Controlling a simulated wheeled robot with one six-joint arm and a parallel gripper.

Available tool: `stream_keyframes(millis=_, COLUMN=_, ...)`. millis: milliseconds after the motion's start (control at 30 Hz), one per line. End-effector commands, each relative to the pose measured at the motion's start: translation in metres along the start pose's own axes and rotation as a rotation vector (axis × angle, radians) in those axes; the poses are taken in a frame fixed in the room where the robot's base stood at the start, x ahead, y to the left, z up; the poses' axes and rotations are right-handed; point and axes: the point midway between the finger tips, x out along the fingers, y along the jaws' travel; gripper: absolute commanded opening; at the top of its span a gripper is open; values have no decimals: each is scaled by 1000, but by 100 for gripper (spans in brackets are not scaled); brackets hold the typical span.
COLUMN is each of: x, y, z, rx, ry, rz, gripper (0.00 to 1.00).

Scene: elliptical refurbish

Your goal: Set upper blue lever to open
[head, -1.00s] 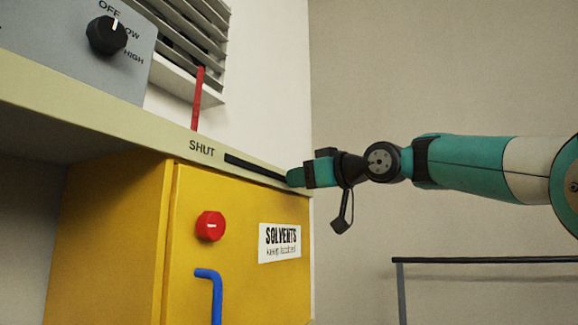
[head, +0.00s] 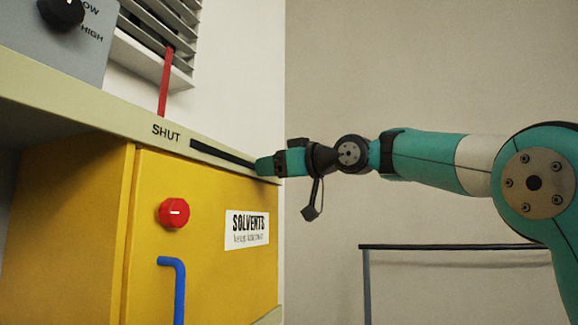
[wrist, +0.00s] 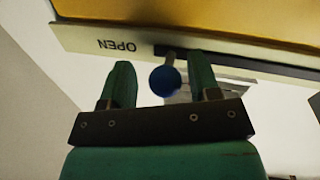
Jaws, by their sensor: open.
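The upper lever's blue round knob (wrist: 165,80) shows in the wrist view on a short stem at the slot (wrist: 240,68). The stem stands at the slot end next to the upside-down word OPEN (wrist: 117,46). My gripper (wrist: 163,74) is open, with one green finger on each side of the knob; I cannot tell whether either touches it. In the head view my gripper (head: 268,164) is at the right end of the black slot (head: 222,152), away from the word SHUT (head: 166,132). There the lever is hidden by my gripper.
Below the ledge (head: 90,118) is a yellow cabinet (head: 205,265) with a red knob (head: 174,212) and a lower blue handle (head: 178,285). A red lever (head: 165,85) hangs from the louvred vent above. A dark rail (head: 460,247) stands at right.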

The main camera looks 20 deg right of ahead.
Motion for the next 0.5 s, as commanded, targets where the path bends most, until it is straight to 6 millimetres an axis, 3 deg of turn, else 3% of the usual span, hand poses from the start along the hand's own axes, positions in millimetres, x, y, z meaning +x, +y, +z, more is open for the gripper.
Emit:
stream_keyframes(millis=167, x=-22, y=0, z=4, rx=-3, ry=2, rz=4, gripper=56)
stream_keyframes(millis=500, x=-109, y=1, z=4, rx=-5, ry=1, rz=11, gripper=56)
